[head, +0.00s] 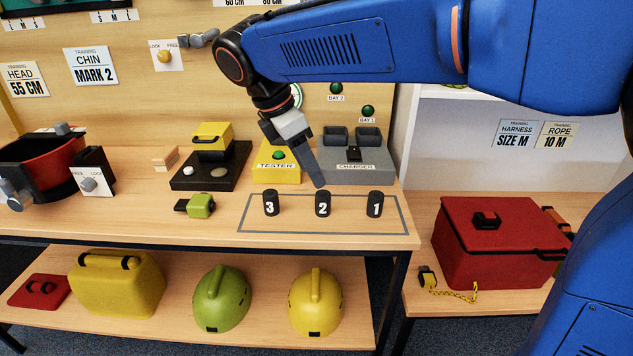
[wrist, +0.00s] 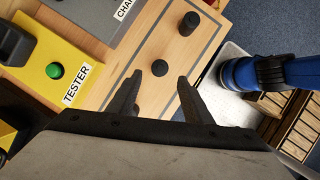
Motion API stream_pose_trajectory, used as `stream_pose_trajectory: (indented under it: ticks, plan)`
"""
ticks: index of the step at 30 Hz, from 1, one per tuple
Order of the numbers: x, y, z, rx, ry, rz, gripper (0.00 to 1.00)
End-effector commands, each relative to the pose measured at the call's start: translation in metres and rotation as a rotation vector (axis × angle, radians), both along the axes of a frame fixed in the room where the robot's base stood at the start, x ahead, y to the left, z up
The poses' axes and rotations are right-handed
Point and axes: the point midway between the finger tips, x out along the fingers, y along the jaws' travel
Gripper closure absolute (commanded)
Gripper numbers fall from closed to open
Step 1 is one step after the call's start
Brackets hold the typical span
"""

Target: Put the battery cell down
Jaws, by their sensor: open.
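Three black battery cells stand upright in a grey-outlined rectangle on the bench, marked 3 (head: 270,203), 2 (head: 323,203) and 1 (head: 375,204). My gripper (head: 318,184) points down just above and behind cell 2. In the wrist view my gripper (wrist: 160,76) has its two fingers spread, with nothing held between them. A round black cell top (wrist: 160,67), seemingly cell 2, shows just past the gap between the fingertips. Another cell (wrist: 189,23), seemingly cell 1, stands farther off. Cell 3 does not show in the wrist view.
Behind the cells are the yellow tester (head: 276,173) and the grey charger (head: 357,170). A green clip-like item (head: 200,206) lies left of the rectangle. A red box (head: 490,245) stands on the lower right bench. Bare wood separates the cells.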

Motion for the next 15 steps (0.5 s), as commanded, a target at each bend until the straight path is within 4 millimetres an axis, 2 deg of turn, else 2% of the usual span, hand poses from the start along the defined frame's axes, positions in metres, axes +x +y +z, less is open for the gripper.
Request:
stream_pose_trajectory:
  ticks: [6, 15]
  plan:
    - [-0.005, 0.013, 0.033, 0.0, -0.001, 0.0, 0.54]
    - [-0.008, 0.018, 0.049, -0.001, 0.0, 0.0, 0.54]
